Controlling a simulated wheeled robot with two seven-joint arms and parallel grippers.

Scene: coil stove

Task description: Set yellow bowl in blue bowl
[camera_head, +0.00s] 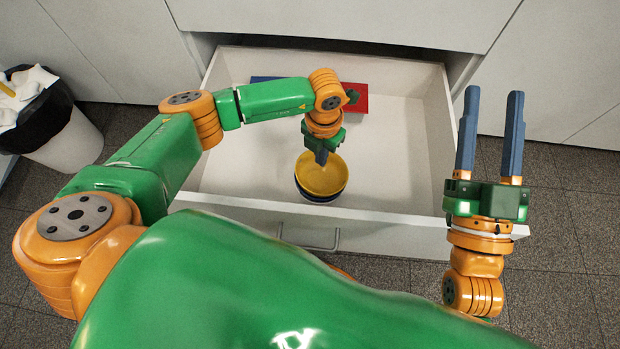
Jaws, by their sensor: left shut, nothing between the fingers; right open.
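The yellow bowl (318,181) sits in the blue bowl (325,196), inside the open drawer. Only a dark blue rim and a pale lower part show beneath the yellow one. My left gripper (321,158) is shut and empty, pointing down at the yellow bowl's far inner side. Whether its fingertips touch the bowl I cannot tell. My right gripper (493,95) is open and empty, with its fingers pointing up, to the right of the drawer.
The white drawer (408,150) is pulled out, its right side bare inside. A red item (358,98) and a blue item (262,79) lie at its back, partly behind my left arm. A trash bin (65,135) stands at the left on the dark tiled floor.

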